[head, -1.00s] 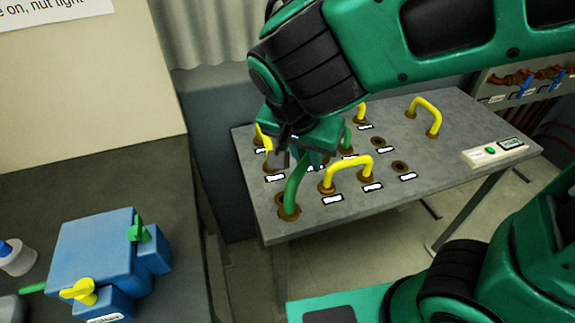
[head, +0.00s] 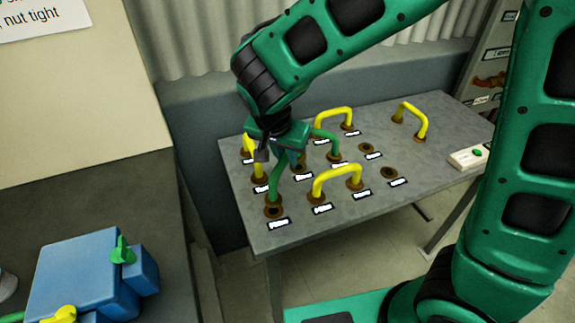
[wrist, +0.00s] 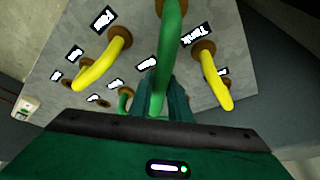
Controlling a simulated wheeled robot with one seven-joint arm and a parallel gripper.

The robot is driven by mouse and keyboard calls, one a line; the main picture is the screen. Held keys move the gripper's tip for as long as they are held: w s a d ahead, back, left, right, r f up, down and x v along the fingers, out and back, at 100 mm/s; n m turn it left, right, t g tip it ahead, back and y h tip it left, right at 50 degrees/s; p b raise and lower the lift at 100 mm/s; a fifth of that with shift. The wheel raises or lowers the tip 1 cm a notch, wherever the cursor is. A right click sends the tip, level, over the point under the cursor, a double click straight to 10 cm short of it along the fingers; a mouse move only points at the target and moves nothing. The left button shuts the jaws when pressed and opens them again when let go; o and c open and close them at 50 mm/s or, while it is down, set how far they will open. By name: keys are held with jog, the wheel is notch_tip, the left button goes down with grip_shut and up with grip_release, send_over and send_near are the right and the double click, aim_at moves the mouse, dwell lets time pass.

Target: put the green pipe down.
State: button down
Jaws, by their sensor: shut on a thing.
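The green pipe (head: 276,184) is a bent tube over the grey table (head: 420,165). Its near leg comes down at the brown-ringed socket (head: 274,212) at the table's front left corner; I cannot tell whether it is seated in it. My gripper (head: 281,156) is shut on the pipe's upper part from above and hides some of it. In the wrist view the pipe (wrist: 168,50) runs between the fingers (wrist: 165,98). A green bend (head: 328,134) comes down at another socket right of my gripper; I cannot tell whether it belongs to the same pipe.
Yellow pipes stand close by: one (head: 337,172) front right, one (head: 333,109) behind, one (head: 253,160) left and one (head: 414,112) far right. An empty socket (head: 389,173) is at the right. A blue box (head: 75,270) stands on the dark left bench.

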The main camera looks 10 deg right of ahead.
jog(key=shift+f, duration=1.6)
jog(key=shift+f, duration=0.15)
jog(key=c, duration=1.6)
grip_release()
jog(key=shift+c, duration=0.2)
jog(key=v, duration=1.2)
jog(key=shift+d, duration=0.1)
